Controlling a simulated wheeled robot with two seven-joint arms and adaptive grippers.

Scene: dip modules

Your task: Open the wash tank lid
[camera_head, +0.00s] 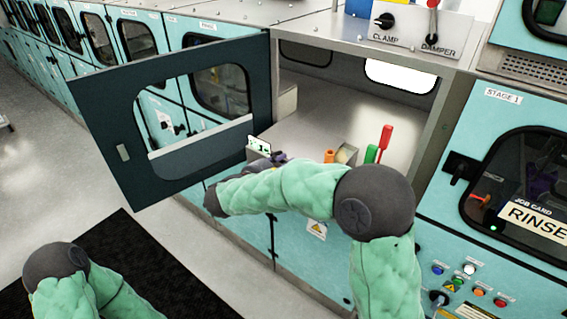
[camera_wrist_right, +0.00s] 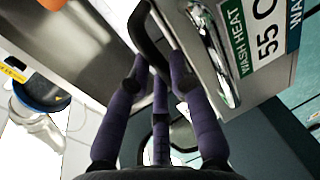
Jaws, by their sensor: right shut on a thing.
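The black handle (camera_wrist_right: 150,38) is in the wrist view, beside a steel panel with a "WASH HEAT 55 C" sign (camera_wrist_right: 262,32). My right gripper's purple fingers (camera_wrist_right: 158,78) are shut around this handle. In the head view my right gripper (camera_head: 277,159) is small and partly hidden by my green arm, at the front of the open bay. A broad steel surface (camera_head: 335,108), which looks like the wash tank lid, lies inside the bay. I cannot tell whether it is raised at all. My left gripper is out of view; only part of that arm shows at lower left.
The bay's dark door (camera_head: 108,103) with a window stands open at left. Red (camera_head: 385,137) and green (camera_head: 371,154) handles and an orange item (camera_head: 329,156) stand right of my gripper. A rinse cabinet (camera_head: 500,130) is at right.

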